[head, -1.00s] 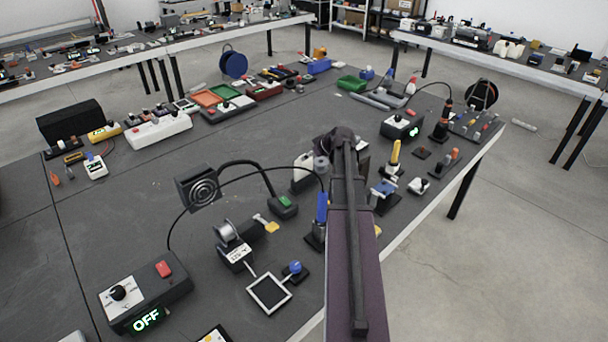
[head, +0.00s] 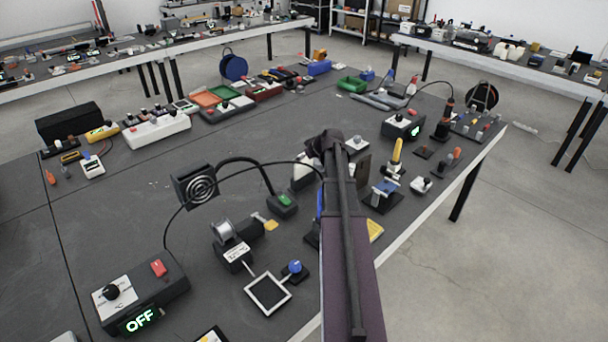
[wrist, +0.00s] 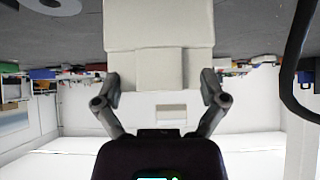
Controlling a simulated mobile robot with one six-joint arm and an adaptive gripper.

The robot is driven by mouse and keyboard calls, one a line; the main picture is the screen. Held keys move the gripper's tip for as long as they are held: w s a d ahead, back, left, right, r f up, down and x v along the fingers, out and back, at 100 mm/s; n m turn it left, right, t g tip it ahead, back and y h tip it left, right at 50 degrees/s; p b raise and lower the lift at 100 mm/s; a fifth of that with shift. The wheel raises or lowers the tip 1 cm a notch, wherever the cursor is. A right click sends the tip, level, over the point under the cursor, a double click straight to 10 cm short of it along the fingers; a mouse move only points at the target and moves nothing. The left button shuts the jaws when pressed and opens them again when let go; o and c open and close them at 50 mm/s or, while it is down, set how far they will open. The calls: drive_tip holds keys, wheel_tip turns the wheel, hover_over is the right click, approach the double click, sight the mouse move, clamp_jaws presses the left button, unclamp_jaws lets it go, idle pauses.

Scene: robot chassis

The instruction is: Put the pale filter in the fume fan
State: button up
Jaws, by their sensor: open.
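The fume fan (head: 198,188) is a dark square housing with a pale spiral grille, on a curved black neck left of the middle in the head view. A pale square frame with a dark centre (head: 268,293) lies nearer the camera; I cannot tell whether it is the filter. In the wrist view a pale blocky thing (wrist: 158,25) lies ahead of my gripper (wrist: 160,90), reaching in between its spread fingers. I cannot tell whether they touch it. My gripper is hidden by my arm in the head view. A whitish thing (head: 302,168) shows partly beside my arm there.
A control box reading OFF (head: 140,320) stands front left, its cable arching past the fan. A spool holder (head: 232,245) and a blue knob (head: 294,267) stand near the frame. Several tools stand at the right edge. The table left of the fan is fairly clear.

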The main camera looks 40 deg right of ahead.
idle(0.5)
drive_tip(key=c, duration=1.3)
